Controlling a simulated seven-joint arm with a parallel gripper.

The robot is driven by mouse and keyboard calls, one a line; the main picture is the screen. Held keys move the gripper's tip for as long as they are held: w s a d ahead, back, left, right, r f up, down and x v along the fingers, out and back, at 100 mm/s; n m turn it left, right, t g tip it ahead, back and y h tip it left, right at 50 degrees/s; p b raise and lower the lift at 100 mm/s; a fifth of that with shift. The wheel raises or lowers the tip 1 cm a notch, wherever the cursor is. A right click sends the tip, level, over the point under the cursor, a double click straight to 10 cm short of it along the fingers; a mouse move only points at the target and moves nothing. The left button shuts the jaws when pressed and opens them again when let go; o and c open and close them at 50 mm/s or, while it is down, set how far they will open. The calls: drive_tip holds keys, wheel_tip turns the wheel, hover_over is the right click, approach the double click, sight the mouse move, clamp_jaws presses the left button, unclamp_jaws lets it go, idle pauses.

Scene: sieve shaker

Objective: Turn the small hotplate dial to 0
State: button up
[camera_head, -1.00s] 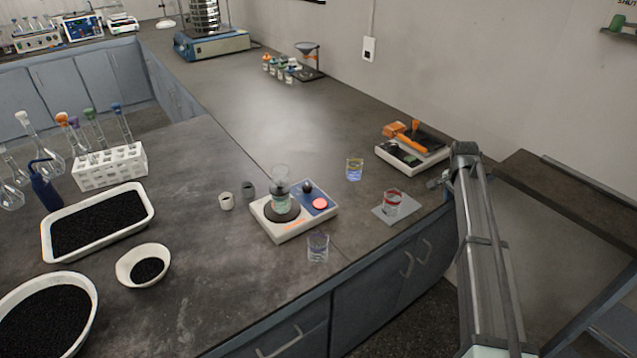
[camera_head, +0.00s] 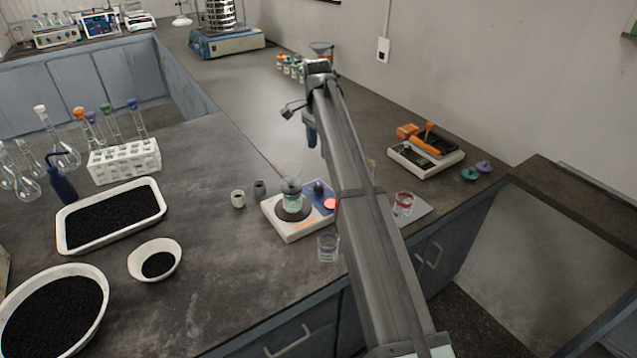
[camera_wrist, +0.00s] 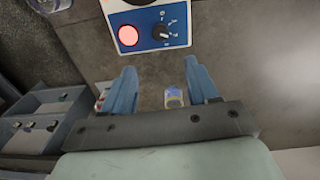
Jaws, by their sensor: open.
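The small hotplate (camera_head: 287,232) is a white box with a blue control panel and a beaker (camera_head: 293,197) on its round dark plate. Its black dial (camera_head: 319,187) is on the blue panel near a lit red button (camera_head: 330,203). In the wrist view the dial (camera_wrist: 160,32) is at the top, with white marks around it; I cannot surely read its setting. My gripper (camera_head: 310,135) is in the air over the bench, higher than the hotplate. In the wrist view its blue fingers (camera_wrist: 160,66) are apart, with the dial beyond their tips and nothing held.
A glass beaker (camera_head: 328,248) stands in front of the hotplate. A red-marked beaker (camera_head: 403,204) stands to its right, and two small cups (camera_head: 238,199) to its left. My arm hides part of the bench right of the hotplate. The bench behind the hotplate is mostly clear.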

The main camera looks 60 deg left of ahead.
sight(319, 186)
drive_tip(key=f, duration=1.3)
drive_tip(key=shift+s+d+f, duration=0.15)
drive_tip(key=shift+s+f, duration=0.05)
drive_tip(key=shift+f, duration=0.1)
drive_tip(key=c, duration=1)
